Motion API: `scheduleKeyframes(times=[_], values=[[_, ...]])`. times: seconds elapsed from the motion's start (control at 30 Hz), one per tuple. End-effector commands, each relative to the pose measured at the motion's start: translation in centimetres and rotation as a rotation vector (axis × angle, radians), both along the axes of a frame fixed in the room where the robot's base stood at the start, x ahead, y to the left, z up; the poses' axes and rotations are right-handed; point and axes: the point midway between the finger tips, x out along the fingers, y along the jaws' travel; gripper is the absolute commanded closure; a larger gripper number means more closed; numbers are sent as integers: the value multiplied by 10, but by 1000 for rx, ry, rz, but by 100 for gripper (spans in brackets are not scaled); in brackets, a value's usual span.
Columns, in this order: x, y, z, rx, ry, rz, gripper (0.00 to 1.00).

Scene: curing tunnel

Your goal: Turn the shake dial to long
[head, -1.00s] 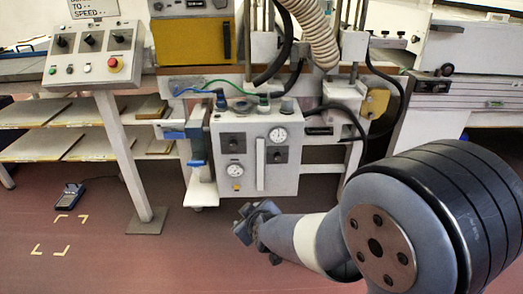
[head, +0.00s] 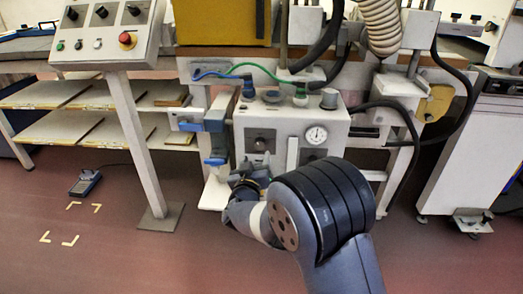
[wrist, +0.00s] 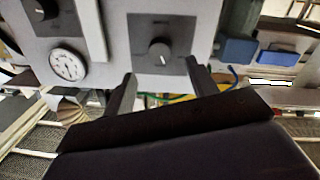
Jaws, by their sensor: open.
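My gripper (wrist: 162,88) is open in the wrist view. Its two fingers point at a dark dial (wrist: 160,52) on a square plate, and the dial shows between them, apart from both. The wrist view looks upside down. This dial matches the upper left dial (head: 260,141) on the white box in the head view. My gripper (head: 240,182) is low in front of that box there, partly hidden by my arm. A second dark dial (wrist: 41,8) is at the top left of the wrist view. No label is readable, so I cannot tell which dial is the shake dial.
A round gauge (wrist: 68,65) sits beside the dial. The white box (head: 241,118) carries hoses on top, with a blue-handled part (head: 215,160) at its left. A sloped console (head: 88,53) with several knobs and a red button stands at left. Open floor (head: 110,240) lies in front.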

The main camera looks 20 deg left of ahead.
Motion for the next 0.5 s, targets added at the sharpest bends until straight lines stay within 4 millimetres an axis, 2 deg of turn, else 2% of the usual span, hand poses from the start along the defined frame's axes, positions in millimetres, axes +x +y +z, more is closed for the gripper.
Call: scheduleKeyframes(times=[0.03,0.2,0.5], values=[[11,1,-2,0,-2,-3,45],[39,6,-2,0,-1,-1,45],[61,10,0,-1,0,1,45]])
